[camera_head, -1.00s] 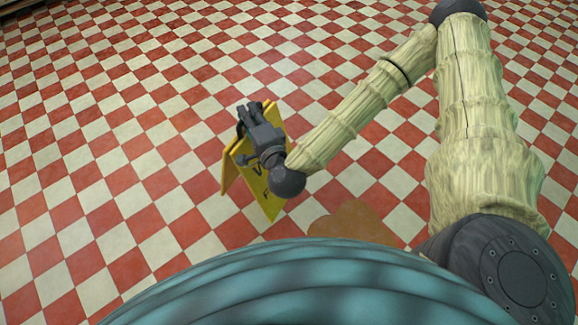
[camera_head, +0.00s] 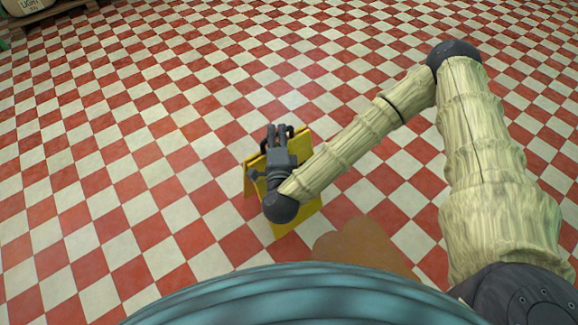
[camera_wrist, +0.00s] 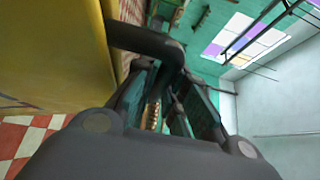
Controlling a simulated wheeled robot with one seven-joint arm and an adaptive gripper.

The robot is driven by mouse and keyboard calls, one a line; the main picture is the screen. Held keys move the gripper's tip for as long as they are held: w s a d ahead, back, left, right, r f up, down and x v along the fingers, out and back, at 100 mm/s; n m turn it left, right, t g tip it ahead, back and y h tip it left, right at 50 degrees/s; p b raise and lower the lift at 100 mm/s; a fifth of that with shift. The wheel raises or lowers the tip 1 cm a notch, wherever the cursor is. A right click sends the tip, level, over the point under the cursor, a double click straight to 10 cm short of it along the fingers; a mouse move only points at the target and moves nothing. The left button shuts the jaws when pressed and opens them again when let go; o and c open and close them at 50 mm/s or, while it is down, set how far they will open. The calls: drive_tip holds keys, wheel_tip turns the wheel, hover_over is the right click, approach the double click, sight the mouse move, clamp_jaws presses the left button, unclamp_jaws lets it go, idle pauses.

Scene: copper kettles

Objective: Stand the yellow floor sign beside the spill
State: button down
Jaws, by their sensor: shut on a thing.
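The yellow floor sign (camera_head: 302,218) is an A-shaped board, partly hidden behind my arm's end in the head view. My gripper (camera_head: 279,132) is at the sign's top and shut on it. In the wrist view the yellow panel (camera_wrist: 55,55) fills the left side, close beside the gripper (camera_wrist: 160,85). I cannot tell whether the sign's feet touch the floor. The spill (camera_head: 365,243) is a flat brown patch on the tiles, just right of the sign's lower edge in the head view. My own body hides its near part.
The red and white checkered floor (camera_head: 130,170) is clear around the sign. A pallet (camera_head: 50,14) with a pale labelled container (camera_head: 28,6) stands far off at the top left.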

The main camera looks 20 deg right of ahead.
drive_tip(key=w+d+f+b, duration=0.2)
drive_tip(key=w+d+b, duration=0.1)
drive_tip(key=w, duration=0.4)
drive_tip(key=w+d+f+b, duration=0.3)
drive_tip(key=w+d+b, duration=0.1)
drive_tip(key=w, duration=0.3)
drive_tip(key=shift+b, duration=0.9)
drive_tip(key=shift+w+f, duration=0.1)
drive_tip(key=c, duration=1.5)
unclamp_jaws()
